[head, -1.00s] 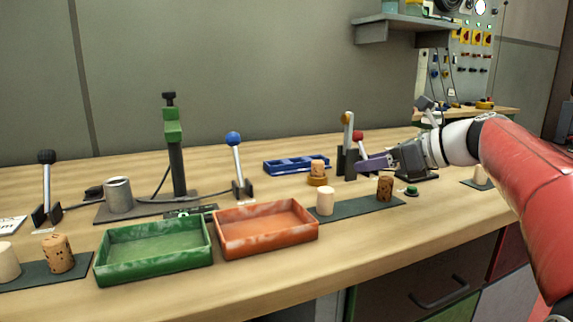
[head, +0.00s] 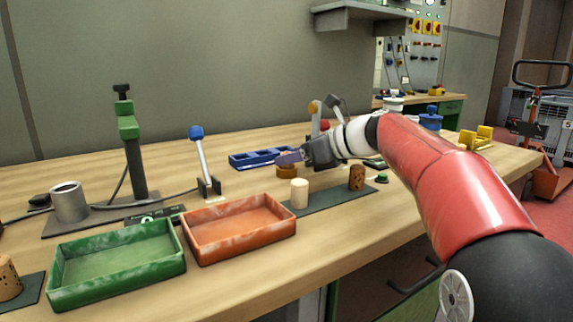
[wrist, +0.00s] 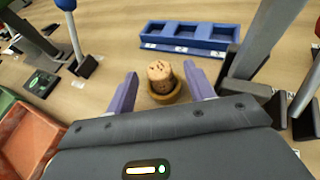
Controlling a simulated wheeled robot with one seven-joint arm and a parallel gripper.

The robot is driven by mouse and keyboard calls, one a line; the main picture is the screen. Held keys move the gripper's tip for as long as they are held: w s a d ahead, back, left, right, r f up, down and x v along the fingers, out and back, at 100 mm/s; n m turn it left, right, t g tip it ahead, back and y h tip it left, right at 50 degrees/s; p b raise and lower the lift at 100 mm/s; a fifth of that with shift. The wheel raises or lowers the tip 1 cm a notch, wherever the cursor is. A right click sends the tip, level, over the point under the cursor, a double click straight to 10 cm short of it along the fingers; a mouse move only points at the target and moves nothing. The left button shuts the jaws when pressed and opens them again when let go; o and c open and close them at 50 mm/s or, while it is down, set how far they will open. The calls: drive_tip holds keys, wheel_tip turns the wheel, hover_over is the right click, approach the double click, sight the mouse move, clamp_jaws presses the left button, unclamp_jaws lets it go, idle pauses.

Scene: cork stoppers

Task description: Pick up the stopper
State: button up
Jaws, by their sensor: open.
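My gripper (wrist: 160,80) is open, with one purple finger on each side of the stopper and gaps visible between. In the head view my gripper (head: 291,157) is low over the bench at the holder (head: 286,172) and hides the stopper. A pale stopper (head: 299,193) and a dark brown stopper (head: 357,178) stand on a dark mat (head: 328,197) in front. Another speckled stopper (head: 8,279) stands at the left edge.
A blue compartment tray (wrist: 188,35) lies just beyond the holder. Upright levers (head: 314,120) stand close by on the right, and a blue-knobbed lever (head: 202,160) on the left. Orange (head: 239,247) and green (head: 118,283) trays lie at the front left.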

drive_tip(key=c, duration=1)
